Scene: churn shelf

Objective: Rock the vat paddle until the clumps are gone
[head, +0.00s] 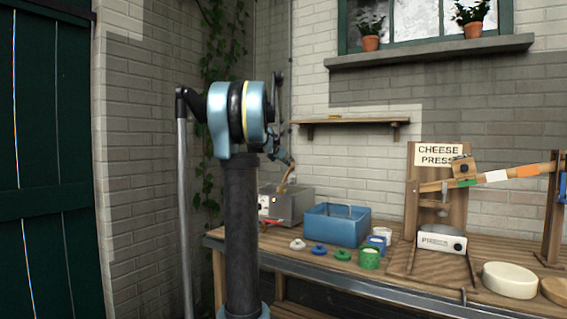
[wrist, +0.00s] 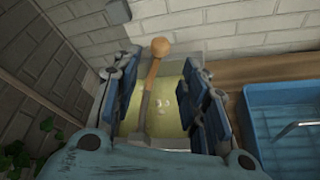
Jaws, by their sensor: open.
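The vat (head: 295,204) is a grey metal box at the left end of the bench in the head view. In the wrist view it holds yellowish liquid (wrist: 172,120) with a few small pale spots, perhaps clumps. My gripper (wrist: 163,72) is open above the vat, one blue finger on each side of the paddle. Whether a finger touches the shaft I cannot tell. The paddle's lower end is hidden.
A blue tub (head: 337,226) stands right of the vat, and also shows in the wrist view (wrist: 283,98). The cheese press (head: 437,190) stands further right. A brick wall is close behind; a small shelf (head: 352,121) hangs above.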

